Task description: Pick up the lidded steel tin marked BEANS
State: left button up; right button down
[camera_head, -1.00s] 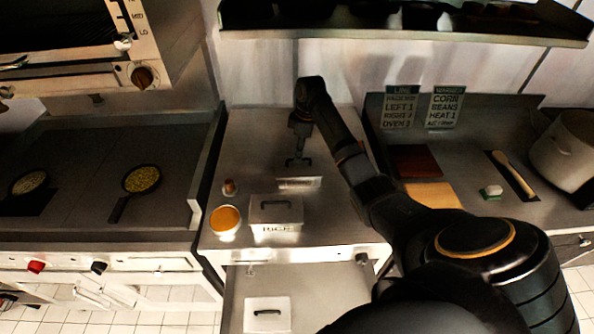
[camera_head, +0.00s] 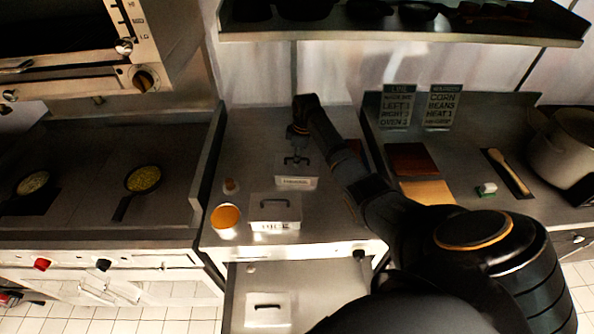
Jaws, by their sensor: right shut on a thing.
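A lidded steel tin (camera_head: 296,172) with a pale front label stands out on the middle counter, behind the RICE tin. Its label is too blurred to read with certainty. My right gripper (camera_head: 297,160) comes down from above and is shut on the handle of this tin's lid. Whether the tin is clear of the counter is hard to tell. The RICE tin (camera_head: 275,212) sits just in front, apart from the gripper. My left gripper is not in view.
An orange-topped container (camera_head: 226,217) and a small shaker (camera_head: 231,186) stand left of the RICE tin. Another lidded tin (camera_head: 267,310) lies lower, in front of the counter. Boards (camera_head: 411,160) and a pot (camera_head: 565,150) are to the right; two pans (camera_head: 142,179) are on the left stove.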

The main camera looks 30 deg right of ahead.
aim_at(293, 170)
jog(key=shift+w, duration=0.1)
dwell(0.4)
jog(key=shift+r, duration=0.15)
jog(key=shift+r+b, duration=0.2)
jog(key=shift+b, duration=0.15)
notch_tip(293, 170, up, 3)
jog(key=shift+a+f+b, duration=0.1)
jog(key=shift+f+b, duration=0.1)
jog(key=shift+b, duration=0.6)
jog(key=a+r, duration=0.1)
jog(key=s+r, duration=0.1)
jog(key=a+r+b, duration=0.1)
jog(key=shift+s+a+r, duration=0.2)
jog(key=shift+s+a, duration=0.05)
jog(key=shift+a, duration=0.05)
jog(key=s+a+r+p, duration=0.5)
jog(key=a+r+p, duration=0.1)
jog(key=a+p, duration=0.3)
jog(key=shift+s+a+r+p, duration=0.15)
jog(key=shift+s+p, duration=0.15)
jog(key=shift+p, duration=0.4)
